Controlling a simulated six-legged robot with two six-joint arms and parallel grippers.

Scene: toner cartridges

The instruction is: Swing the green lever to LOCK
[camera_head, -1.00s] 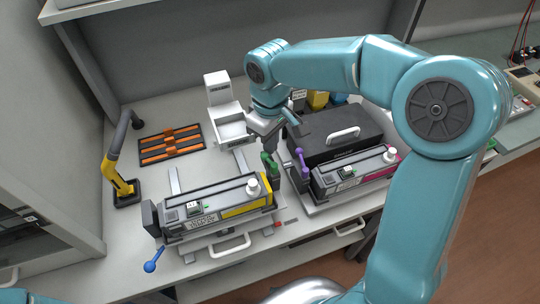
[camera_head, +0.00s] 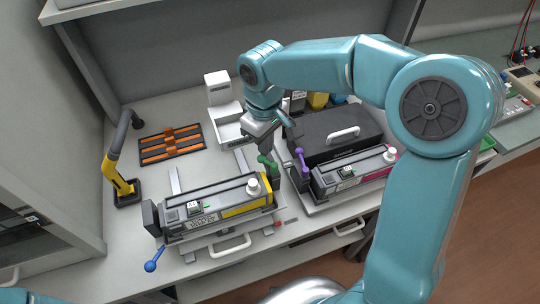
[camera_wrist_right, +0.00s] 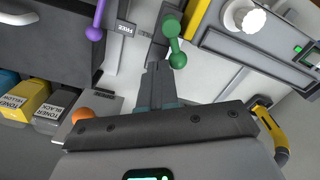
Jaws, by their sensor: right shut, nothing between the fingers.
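The green lever (camera_head: 266,164) stands at the right end of the toner cartridge with the yellow stripe (camera_head: 218,208), tilted a little left in the head view. Its two knobs and stem also show in the wrist view (camera_wrist_right: 175,43). My right gripper (camera_head: 268,148) points down just behind the lever's top knob. In the wrist view its fingers (camera_wrist_right: 157,84) are closed together, empty, right beside the lower knob; I cannot tell whether they touch it. A FREE label (camera_wrist_right: 126,28) lies left of the lever there. I see no LOCK label. My left gripper is out of view.
A purple lever (camera_head: 301,160) stands close on the right, by the magenta-striped cartridge (camera_head: 355,172). A black case (camera_head: 332,139) sits behind it. A blue lever (camera_head: 152,265) is at the front left. A white stand (camera_head: 218,90) is behind.

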